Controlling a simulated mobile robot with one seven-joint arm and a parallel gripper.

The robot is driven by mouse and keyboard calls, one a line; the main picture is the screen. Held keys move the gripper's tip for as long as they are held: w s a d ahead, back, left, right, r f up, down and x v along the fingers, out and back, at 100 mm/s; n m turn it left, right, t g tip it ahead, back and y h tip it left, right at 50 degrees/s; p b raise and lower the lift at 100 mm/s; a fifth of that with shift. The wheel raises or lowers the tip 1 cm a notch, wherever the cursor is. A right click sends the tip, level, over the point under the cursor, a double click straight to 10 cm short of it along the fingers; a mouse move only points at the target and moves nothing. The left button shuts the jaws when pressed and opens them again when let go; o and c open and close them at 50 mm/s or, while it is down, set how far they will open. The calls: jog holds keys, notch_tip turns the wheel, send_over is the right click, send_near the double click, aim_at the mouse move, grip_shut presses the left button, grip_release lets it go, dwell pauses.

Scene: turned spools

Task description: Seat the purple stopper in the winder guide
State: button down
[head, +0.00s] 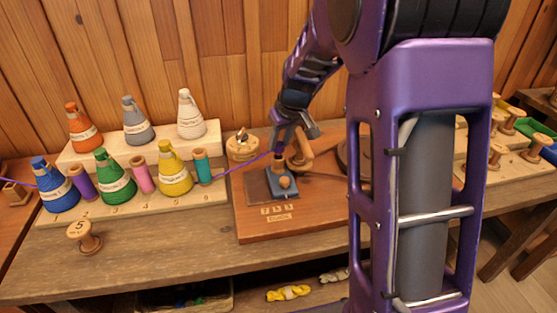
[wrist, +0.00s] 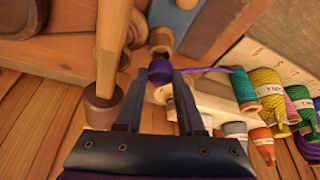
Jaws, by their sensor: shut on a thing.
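My gripper (wrist: 172,78) is shut on the small purple stopper (wrist: 161,95), with a purple thread (wrist: 205,70) running from it towards the cones. In the head view, my gripper (head: 280,148) hangs just above the winder (head: 279,236), and its fingers largely hide the stopper. What looks like the winder guide is a short wooden post (head: 279,163) on the blue plate (head: 288,193); it also shows in the wrist view (wrist: 161,40), just beyond the fingertips. The stopper appears apart from it.
A stepped rack (head: 208,197) at the left holds several coloured cones and small spools. The purple thread crosses from it to the winder. A wooden crank arm (wrist: 113,45) stands close beside my gripper. A spool marked 5 (head: 84,236) stands at the front left.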

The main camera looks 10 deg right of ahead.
jog(key=shift+f, duration=0.2)
jog(key=shift+f, duration=0.85)
jog(key=shift+c, duration=0.6)
grip_release()
jog(key=shift+d, duration=0.1)
jog(key=shift+r+p, duration=0.3)
jog(key=shift+r, duration=0.2)
notch_tip(320, 180, up, 8)
jog(key=p, duration=0.5)
jog(key=shift+r, duration=0.1)
